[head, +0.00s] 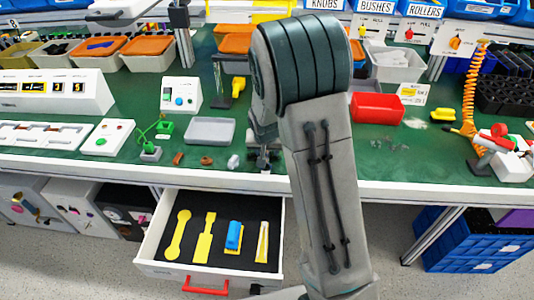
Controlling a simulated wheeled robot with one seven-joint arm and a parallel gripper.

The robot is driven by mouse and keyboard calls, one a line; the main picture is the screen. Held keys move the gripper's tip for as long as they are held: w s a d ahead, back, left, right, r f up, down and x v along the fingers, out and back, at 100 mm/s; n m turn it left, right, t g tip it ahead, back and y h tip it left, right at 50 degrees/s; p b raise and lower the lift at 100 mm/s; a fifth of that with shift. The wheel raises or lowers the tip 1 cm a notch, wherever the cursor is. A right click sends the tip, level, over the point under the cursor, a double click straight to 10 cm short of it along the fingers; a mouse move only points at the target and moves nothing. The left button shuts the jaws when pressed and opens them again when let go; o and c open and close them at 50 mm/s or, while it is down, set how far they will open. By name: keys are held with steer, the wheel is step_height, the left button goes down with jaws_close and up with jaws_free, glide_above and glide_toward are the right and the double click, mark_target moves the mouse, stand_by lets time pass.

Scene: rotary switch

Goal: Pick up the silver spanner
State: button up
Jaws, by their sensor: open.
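I cannot make out a silver spanner in the head view; my arm hides part of the bench. The open drawer (150,262) has a black lining with a yellow spanner-like shape (178,236) at its left. Beside it are a yellow flat shape (206,238), a blue item (234,236) over yellow, and a pale tube-like item (263,241). My gripper (263,160) is open over the front of the green bench, partly hidden by my arm. It is above and behind the drawer, and I see nothing held in it.
On the green bench (80,171) stand a grey tray (209,131), a white switch box (181,96), a green-button panel (107,137) and a red bin (377,107). Small brown and white pieces lie near the front edge. Blue crates (462,238) stand below right.

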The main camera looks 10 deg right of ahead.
jaws_close()
